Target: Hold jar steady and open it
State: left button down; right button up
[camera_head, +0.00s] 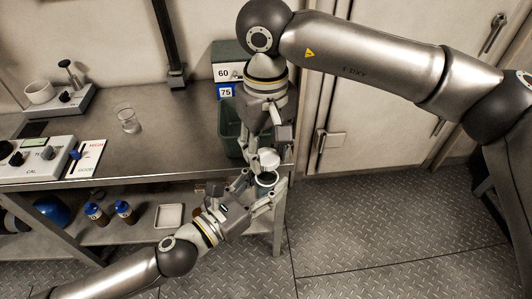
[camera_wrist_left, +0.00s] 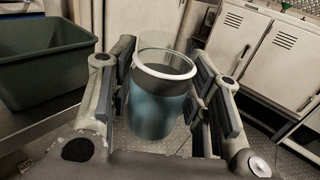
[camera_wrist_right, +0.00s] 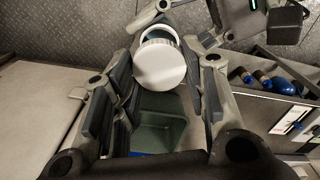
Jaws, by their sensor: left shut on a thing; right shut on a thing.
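The jar (camera_head: 266,179) is bluish with a pale rim and is held in front of the bench's right end. In the left wrist view the jar (camera_wrist_left: 158,105) stands between my finger pads, its white ring rim uncovered. My left gripper (camera_head: 262,194) is shut on the jar's body. My right gripper (camera_head: 265,153) is above it, shut on the round white lid (camera_head: 269,160). In the right wrist view the lid (camera_wrist_right: 160,64) is between my fingers, with the jar's rim showing past it. The lid appears apart from the jar, slightly above it.
A green bin (camera_head: 231,128) stands on the bench (camera_head: 165,151) close behind my right gripper. A glass beaker (camera_head: 128,118) and instruments stand further left. Brown bottles (camera_head: 96,213) and a white tray (camera_head: 170,216) are on the lower shelf. Open floor (camera_head: 390,215) lies to the right.

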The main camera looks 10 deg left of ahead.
pick_arm(q)
jog(key=shift+r, duration=0.1)
pick_arm(e)
notch_tip(320, 180, up, 2)
jog(key=shift+r, duration=0.15)
jog(key=shift+d, duration=0.1)
